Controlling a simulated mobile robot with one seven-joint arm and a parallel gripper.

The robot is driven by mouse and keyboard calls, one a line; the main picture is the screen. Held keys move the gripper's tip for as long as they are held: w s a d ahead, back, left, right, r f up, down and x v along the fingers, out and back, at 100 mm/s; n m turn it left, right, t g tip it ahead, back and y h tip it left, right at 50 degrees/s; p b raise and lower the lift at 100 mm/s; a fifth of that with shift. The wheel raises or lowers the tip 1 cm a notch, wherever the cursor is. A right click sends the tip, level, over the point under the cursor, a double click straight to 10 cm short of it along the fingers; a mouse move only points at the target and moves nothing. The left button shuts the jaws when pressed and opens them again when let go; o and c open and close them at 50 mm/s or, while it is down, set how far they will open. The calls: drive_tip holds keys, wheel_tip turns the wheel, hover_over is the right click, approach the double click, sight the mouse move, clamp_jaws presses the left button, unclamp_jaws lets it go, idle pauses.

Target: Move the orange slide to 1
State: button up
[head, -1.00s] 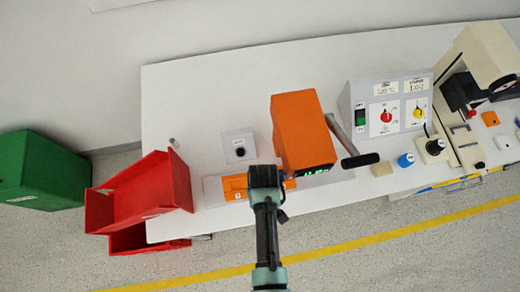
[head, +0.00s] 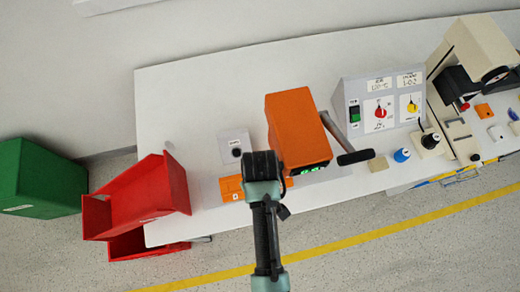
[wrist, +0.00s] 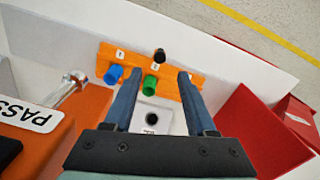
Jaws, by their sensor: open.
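The orange slide (head: 231,189) is a flat bar near the table's front edge, left of the orange box; my gripper hides part of it. My gripper (wrist: 160,75) is open and empty. Its two fingers point toward the slide, with the green knob appearing between the fingertips. Whether they touch the slide cannot be told. In the head view my gripper (head: 262,165) shows from above, its fingertips hidden.
An orange box (head: 295,130) with a lever and green display stands right of my gripper. A grey plate with a black button (head: 236,148) lies behind the slide. Red bins (head: 140,200) stand left. A switch panel (head: 380,100) is farther right. The table's back left is clear.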

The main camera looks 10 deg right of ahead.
wheel_tip(320, 180, up, 5)
idle(0.3)
